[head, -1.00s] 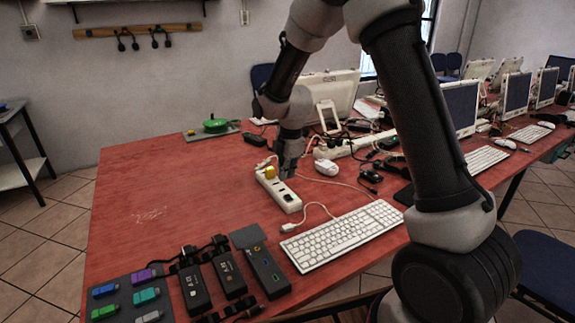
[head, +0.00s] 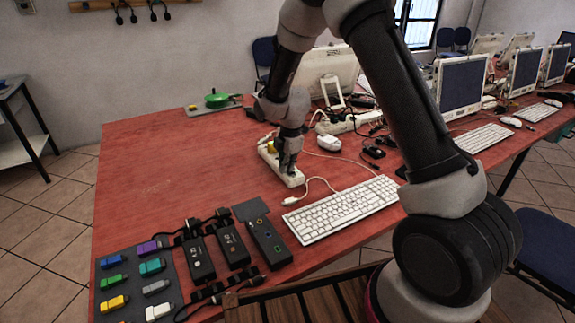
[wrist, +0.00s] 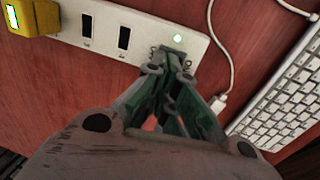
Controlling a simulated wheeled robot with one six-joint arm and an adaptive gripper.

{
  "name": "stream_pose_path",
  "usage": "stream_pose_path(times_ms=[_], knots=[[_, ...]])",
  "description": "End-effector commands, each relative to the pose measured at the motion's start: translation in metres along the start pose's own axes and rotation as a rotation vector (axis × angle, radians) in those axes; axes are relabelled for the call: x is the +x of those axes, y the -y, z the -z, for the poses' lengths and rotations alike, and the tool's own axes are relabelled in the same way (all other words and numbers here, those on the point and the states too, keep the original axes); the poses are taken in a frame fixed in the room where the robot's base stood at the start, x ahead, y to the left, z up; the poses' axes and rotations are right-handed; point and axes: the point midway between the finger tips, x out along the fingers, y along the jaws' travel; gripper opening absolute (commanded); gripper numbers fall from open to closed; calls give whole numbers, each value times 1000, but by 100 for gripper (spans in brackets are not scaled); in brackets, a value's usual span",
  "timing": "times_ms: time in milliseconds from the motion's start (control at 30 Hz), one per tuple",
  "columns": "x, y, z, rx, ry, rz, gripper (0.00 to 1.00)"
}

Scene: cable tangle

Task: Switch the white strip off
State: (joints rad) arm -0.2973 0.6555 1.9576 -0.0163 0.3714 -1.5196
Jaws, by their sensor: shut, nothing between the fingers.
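The white strip (head: 294,181) lies on the red table, and it also shows in the wrist view (wrist: 142,30). A yellow plug (wrist: 32,18) sits at its far end, beside dark sockets (wrist: 124,38). A small green light (wrist: 177,38) glows near its other end. My gripper (wrist: 172,62) is shut and empty, with its fingertips at the grey switch area (wrist: 174,51) beside that light. The fingertips hide part of the switch, and I cannot tell whether they touch it. In the head view my gripper (head: 288,170) points down over the strip's near end.
A white keyboard (head: 342,208) and a white cable lie to the right of the strip. Black power bricks (head: 198,258) and a dark mat (head: 137,282) with coloured blocks lie in front. A white mouse-like object (head: 329,142) is behind.

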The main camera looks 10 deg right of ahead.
Motion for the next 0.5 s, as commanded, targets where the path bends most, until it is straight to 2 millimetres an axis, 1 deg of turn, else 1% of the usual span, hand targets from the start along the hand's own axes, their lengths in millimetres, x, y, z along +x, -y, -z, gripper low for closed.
stream_pose_path(times_ms=[33, 267, 500], knots=[[4, -1, 0, 0, 0, 0, 0], [5, 1, 0, 0, 0, 4, 0], [5, 12, 0, 1, 0, 10, 0]])
